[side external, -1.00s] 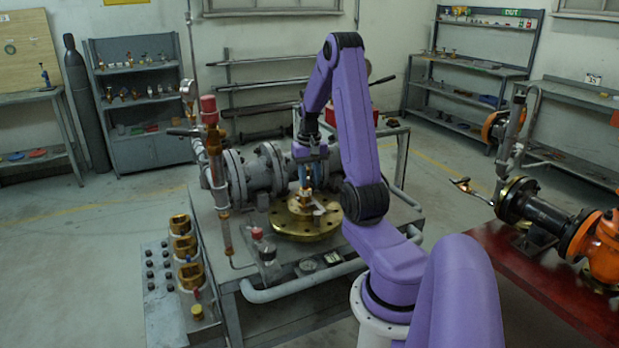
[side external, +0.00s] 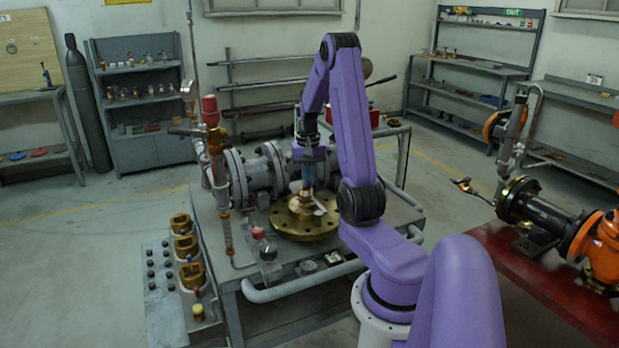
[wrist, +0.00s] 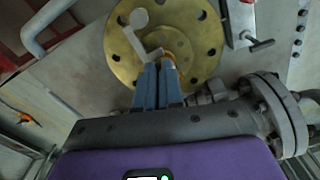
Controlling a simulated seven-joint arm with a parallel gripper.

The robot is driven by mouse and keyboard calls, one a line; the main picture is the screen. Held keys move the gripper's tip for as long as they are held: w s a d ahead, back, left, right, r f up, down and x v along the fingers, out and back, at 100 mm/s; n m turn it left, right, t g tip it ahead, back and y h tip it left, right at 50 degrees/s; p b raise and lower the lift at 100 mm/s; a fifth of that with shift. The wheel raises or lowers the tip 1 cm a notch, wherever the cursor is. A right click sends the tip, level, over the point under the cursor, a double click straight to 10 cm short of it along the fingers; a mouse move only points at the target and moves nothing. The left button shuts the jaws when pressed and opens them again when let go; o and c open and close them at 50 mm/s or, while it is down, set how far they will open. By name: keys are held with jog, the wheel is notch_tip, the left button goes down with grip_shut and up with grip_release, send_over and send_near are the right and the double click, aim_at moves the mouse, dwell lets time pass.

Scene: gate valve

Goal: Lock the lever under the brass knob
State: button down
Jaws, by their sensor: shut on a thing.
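The round brass flange (side external: 290,230) lies flat on the bench, with bolt holes around its rim; it also fills the top of the wrist view (wrist: 118,50). The pale lever (wrist: 138,20) lies over it, running from beside my fingertips toward the upper left, with a rounded end. In the side view the lever (side external: 320,208) points to the right. My gripper (wrist: 162,64) points down over the flange's middle, its blue fingers shut on the brass knob (wrist: 169,56). The fingers hide most of the knob, and the side view (side external: 308,188) shows little of the grip.
A grey flanged pipe (side external: 240,175) runs behind the flange. A red-capped vertical pipe (side external: 210,140) stands at left, and a small red-topped part (side external: 260,236) sits front left of the flange. Brass blocks (side external: 190,275) line the left panel.

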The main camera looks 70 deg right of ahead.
jog(key=c, duration=1.3)
grip_release()
jog(key=shift+o, duration=0.2)
jog(key=shift+r, duration=0.1)
notch_tip(320, 180, up, 17)
jog(key=shift+r, duration=0.15)
